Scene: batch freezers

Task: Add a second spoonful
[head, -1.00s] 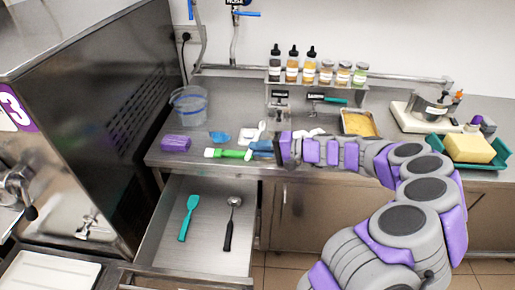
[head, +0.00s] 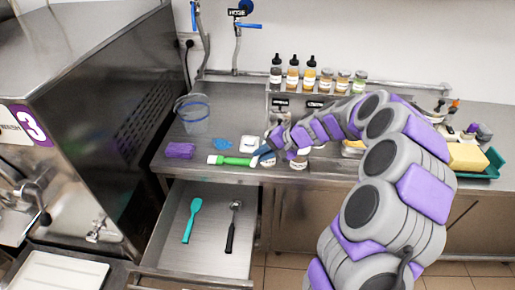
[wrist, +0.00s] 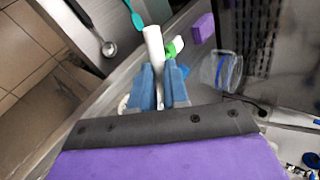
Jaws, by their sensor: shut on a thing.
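My gripper (head: 262,153) is over the front of the counter, just right of a green-handled tool with a white end (head: 232,161). In the wrist view its blue fingers (wrist: 163,88) are shut on a slim white handle (wrist: 153,42), which sticks out past the fingertips. I cannot see a spoon bowl on it or whether it carries anything. Small labelled jars (head: 298,163) stand by the gripper, partly hidden by my arm. A pale round rim (wrist: 123,104) shows beside the left finger in the wrist view; I cannot tell what it is.
An open drawer (head: 177,215) below holds a teal spatula (head: 192,220) and a black-handled scoop (head: 233,226). A clear bucket (head: 193,115), a purple sponge (head: 180,150) and a blue cloth-like item (head: 222,144) are on the counter's left. Several bottles (head: 293,72) stand on the back shelf.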

